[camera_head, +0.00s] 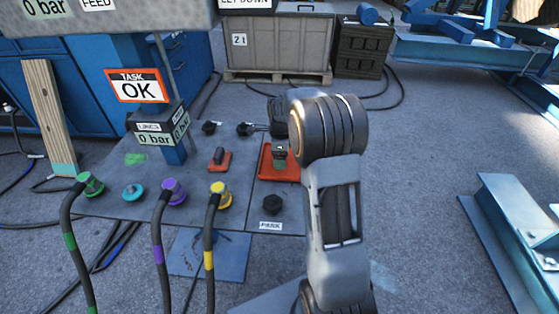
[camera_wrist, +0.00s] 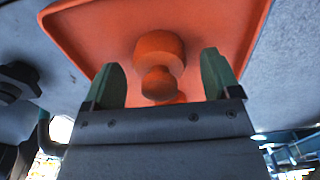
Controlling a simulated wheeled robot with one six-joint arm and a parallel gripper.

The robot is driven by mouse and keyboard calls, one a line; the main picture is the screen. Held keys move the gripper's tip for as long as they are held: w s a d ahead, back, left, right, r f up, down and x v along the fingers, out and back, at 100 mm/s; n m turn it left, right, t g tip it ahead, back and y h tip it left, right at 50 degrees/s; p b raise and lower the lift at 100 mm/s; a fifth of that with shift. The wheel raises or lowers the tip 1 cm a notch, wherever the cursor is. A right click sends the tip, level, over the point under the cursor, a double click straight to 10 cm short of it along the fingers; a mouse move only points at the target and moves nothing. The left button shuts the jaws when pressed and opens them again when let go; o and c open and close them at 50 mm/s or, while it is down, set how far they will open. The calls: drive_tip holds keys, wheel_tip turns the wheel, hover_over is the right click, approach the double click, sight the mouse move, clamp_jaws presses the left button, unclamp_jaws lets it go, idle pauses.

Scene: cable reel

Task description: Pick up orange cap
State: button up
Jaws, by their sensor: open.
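The orange cap (camera_wrist: 160,55) is round with a narrower knob, and it is on an orange tray (camera_wrist: 85,25) in the wrist view. My gripper (camera_wrist: 162,72) is open, with one green fingertip on each side of the cap. Gaps show between the fingers and the cap, so neither finger appears to touch it. In the head view, my gripper (camera_head: 280,152) is over the orange tray (camera_head: 277,174) on the grey panel. I cannot make out the cap there, as my gripper and arm cover that spot.
Green (camera_head: 90,184), purple (camera_head: 173,191) and yellow (camera_head: 220,194) hose connectors stand on the panel's left part. A black knob marked PARK (camera_head: 271,204) is in front of the tray. A post with a pressure display (camera_head: 158,135) rises behind. Blue steel beams (camera_head: 515,235) lie right.

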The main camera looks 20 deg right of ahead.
drive_tip(key=shift+f, duration=0.35)
drive_tip(key=c, duration=1)
drive_tip(key=shift+r, duration=0.1)
